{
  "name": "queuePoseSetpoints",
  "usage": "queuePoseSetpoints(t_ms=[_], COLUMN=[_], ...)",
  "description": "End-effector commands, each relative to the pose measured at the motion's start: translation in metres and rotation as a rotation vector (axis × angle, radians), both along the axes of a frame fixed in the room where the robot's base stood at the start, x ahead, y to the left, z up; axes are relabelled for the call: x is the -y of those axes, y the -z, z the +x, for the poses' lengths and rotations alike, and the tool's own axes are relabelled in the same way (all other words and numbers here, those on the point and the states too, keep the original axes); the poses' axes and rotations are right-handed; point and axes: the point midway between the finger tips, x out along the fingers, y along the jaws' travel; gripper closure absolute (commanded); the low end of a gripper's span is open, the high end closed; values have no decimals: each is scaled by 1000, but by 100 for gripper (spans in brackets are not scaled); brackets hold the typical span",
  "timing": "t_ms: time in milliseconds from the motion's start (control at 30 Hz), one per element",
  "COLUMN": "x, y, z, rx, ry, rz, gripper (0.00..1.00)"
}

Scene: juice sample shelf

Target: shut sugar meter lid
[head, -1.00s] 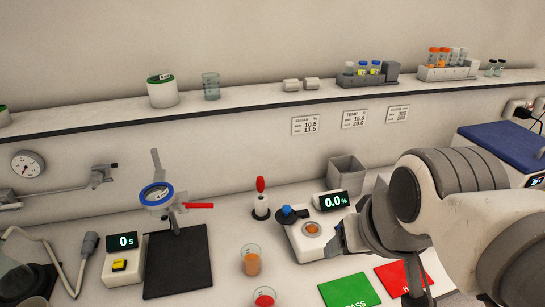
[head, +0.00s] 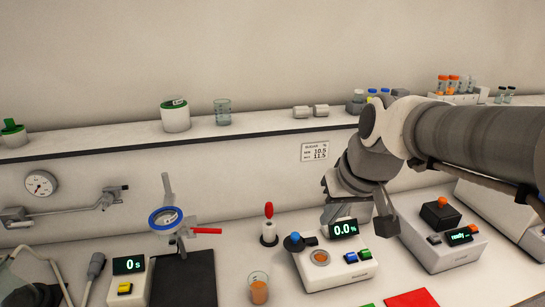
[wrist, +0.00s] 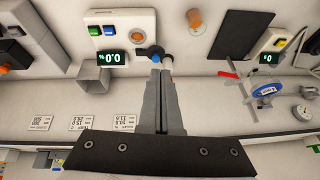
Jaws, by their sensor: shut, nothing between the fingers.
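The sugar meter (head: 350,272) is a white box on the bench with a display (head: 344,228) reading 0.0%. Its round well (head: 320,257) shows orange and is uncovered. The lid's blue knob (head: 294,240) stands at the meter's left back, so the lid is open. My gripper (head: 328,218) is behind the meter, by the display, partly hidden. In the wrist view my gripper (wrist: 157,62) is shut and empty, its tips appearing close to the blue knob (wrist: 155,51); I cannot tell if they touch.
A red-topped stick in a white holder (head: 269,232) stands just left of the meter. A beaker of orange juice (head: 259,288) is in front. A press with a red handle (head: 180,230) stands further left. A shelf (head: 250,128) runs above, behind the bench.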

Motion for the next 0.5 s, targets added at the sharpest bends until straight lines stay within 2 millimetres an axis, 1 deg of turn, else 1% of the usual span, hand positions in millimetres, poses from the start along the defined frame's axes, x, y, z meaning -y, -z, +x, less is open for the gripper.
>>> queuePoseSetpoints(t_ms=[33,267,500], x=[-3,-13,-27], y=[3,19,48], z=[14,73,133], rx=[-10,-31,-48], ry=[-13,-64,-119], rz=[1,-6,-38], gripper=[100,100,100])
